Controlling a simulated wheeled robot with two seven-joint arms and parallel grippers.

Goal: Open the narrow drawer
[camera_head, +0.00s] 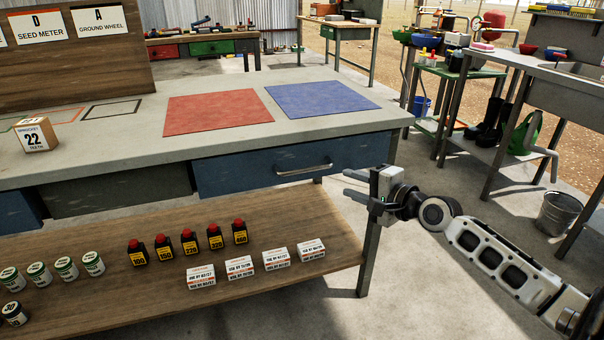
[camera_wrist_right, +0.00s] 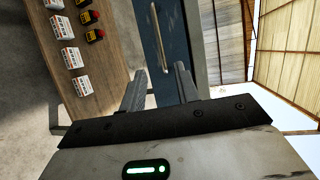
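A blue drawer (camera_head: 345,153) with a metal bar handle (camera_head: 303,167) sits shut under the right part of the workbench top. In the right wrist view the same drawer front (camera_wrist_right: 180,40) and its handle (camera_wrist_right: 159,38) lie ahead of the fingers. My right gripper (camera_head: 354,184) is open and empty, to the right of the handle and apart from it. In the wrist view its two fingers (camera_wrist_right: 159,85) stand apart, with the handle in line between them and beyond their tips. Another blue front (camera_head: 18,211) shows at the left edge. My left gripper is not in view.
The bench top (camera_head: 230,145) carries a red mat (camera_head: 218,112), a blue mat (camera_head: 320,97) and a small box (camera_head: 37,135). The lower wooden shelf (camera_head: 320,225) holds bottles, white boxes and jars below the drawer. A bench leg (camera_head: 372,250) stands beside my right gripper.

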